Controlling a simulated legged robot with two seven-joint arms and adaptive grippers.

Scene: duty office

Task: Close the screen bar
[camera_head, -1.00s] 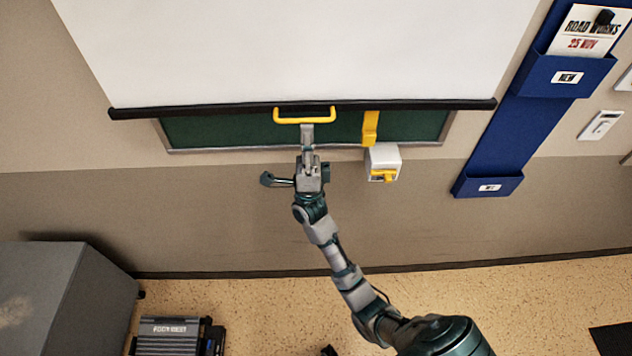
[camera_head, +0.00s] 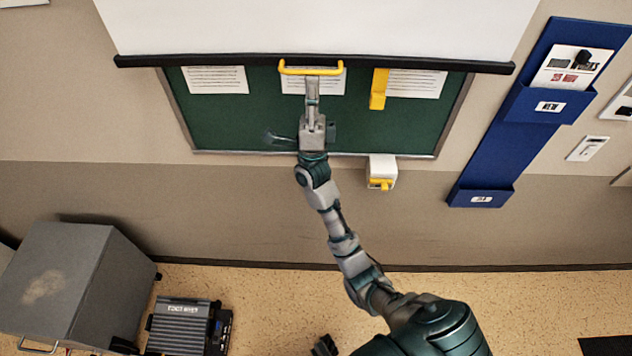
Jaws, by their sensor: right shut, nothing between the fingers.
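The screen bar (camera_head: 200,63) is the black bar along the lower edge of the white screen (camera_head: 320,25). A yellow handle (camera_head: 340,70) hangs from the middle of the bar. My right gripper (camera_head: 312,82) is raised to the handle, its narrow tip at the lower grip of the handle. It is shut with nothing between its fingers. The exact contact between tip and handle is too small to tell. The bar hangs across the upper part of a green board (camera_head: 235,125), whose lower part shows below it.
Papers (camera_head: 215,80) and a yellow strip (camera_head: 378,90) are on the board. A white box (camera_head: 382,170) with a yellow part sits below it. A blue wall holder (camera_head: 500,150) hangs to the right. A grey cabinet (camera_head: 100,262) and a dark case (camera_head: 183,325) stand on the floor.

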